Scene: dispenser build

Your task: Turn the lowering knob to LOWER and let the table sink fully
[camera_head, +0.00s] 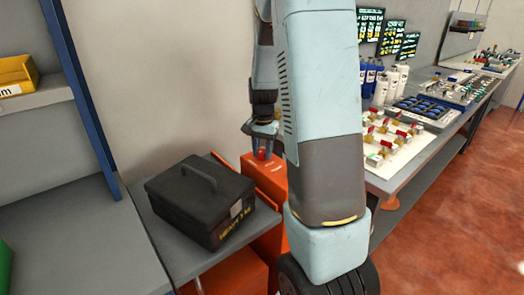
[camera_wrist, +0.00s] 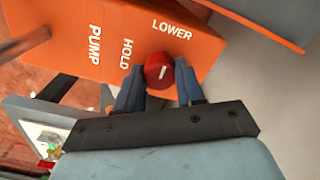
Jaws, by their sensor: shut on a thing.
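The lowering knob (camera_wrist: 159,70) is red with a white line, on an orange housing (camera_wrist: 75,42) marked PUMP, HOLD and LOWER. In the wrist view its line runs up the picture, roughly towards the word LOWER. My gripper (camera_wrist: 160,88) is shut on the knob, one finger on each side. In the head view my gripper (camera_head: 262,137) is over the orange housing (camera_head: 268,178), and a bit of red knob (camera_head: 262,154) shows below the fingers. The grey table (camera_head: 185,262) carries a black toolbox (camera_head: 198,200). How low the table stands is unclear.
A grey shelf with a blue post (camera_head: 82,95) and a yellow bin (camera_head: 14,76) stands at left. A long workbench (camera_head: 400,172) with bottles, trays and screens runs along the right. Red floor (camera_head: 440,220) lies clear in front of it. My arm hides the middle.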

